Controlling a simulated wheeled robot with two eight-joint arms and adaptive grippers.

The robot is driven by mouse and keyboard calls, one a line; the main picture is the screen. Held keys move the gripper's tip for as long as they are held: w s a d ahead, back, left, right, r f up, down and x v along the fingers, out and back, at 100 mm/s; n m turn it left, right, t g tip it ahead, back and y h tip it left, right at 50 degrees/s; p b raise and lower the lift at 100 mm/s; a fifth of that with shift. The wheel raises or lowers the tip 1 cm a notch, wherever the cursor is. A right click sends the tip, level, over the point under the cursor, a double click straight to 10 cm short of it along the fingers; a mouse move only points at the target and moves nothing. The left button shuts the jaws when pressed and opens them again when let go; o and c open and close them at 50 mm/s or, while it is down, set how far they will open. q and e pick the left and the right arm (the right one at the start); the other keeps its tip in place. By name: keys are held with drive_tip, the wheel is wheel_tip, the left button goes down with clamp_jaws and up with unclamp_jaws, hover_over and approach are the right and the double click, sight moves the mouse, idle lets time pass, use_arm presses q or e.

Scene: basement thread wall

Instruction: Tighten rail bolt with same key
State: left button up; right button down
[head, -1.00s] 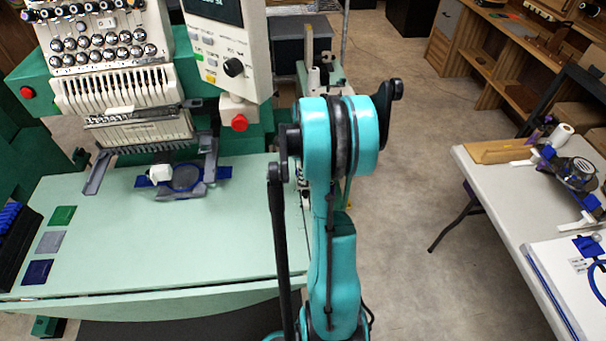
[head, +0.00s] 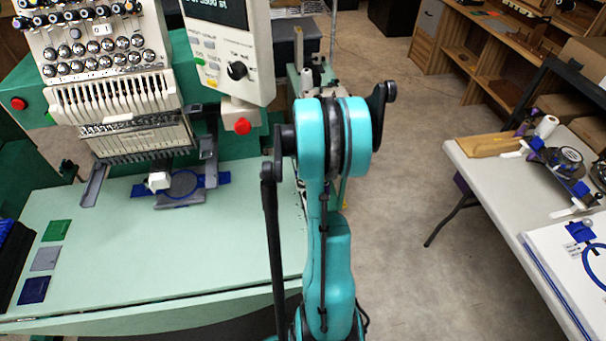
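The embroidery machine (head: 118,105) stands at the left, with its needle head over a pale green table (head: 150,255). I cannot make out a rail bolt or a key. A turquoise arm link of mine rises through the middle of the view and hides what is behind it. Neither of my grippers shows.
A control panel (head: 232,50) with a red button (head: 243,126) hangs beside the machine head. Green, grey and blue swatches lie at the table's left. A white table (head: 490,180) at the right holds a wooden board (head: 490,145) and hoop parts. Open floor lies between.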

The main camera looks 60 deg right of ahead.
use_arm(q)
drive_tip(key=shift+s+r, duration=0.1)
drive_tip(key=shift+s, duration=0.1)
use_arm(e)
drive_tip(key=shift+s, duration=0.3)
use_arm(q)
drive_tip(key=shift+s, duration=0.1)
use_arm(e)
drive_tip(key=shift+r, duration=0.2)
drive_tip(key=shift+w+r+p, duration=0.2)
drive_tip(key=shift+r+p, duration=0.75)
drive_tip(key=shift+r, duration=0.1)
drive_tip(key=shift+d+r+p, duration=0.2)
drive_tip(key=shift+r+p, duration=0.55)
drive_tip(key=shift+r, duration=0.3)
use_arm(q)
drive_tip(key=r, duration=0.3)
drive_tip(key=shift+w+d+r, duration=0.15)
drive_tip(key=shift+w+d, duration=0.05)
drive_tip(key=shift+d, duration=0.05)
drive_tip(key=shift+s+a, duration=0.1)
drive_tip(key=shift+a, duration=0.05)
use_arm(e)
drive_tip(key=shift+a, duration=0.2)
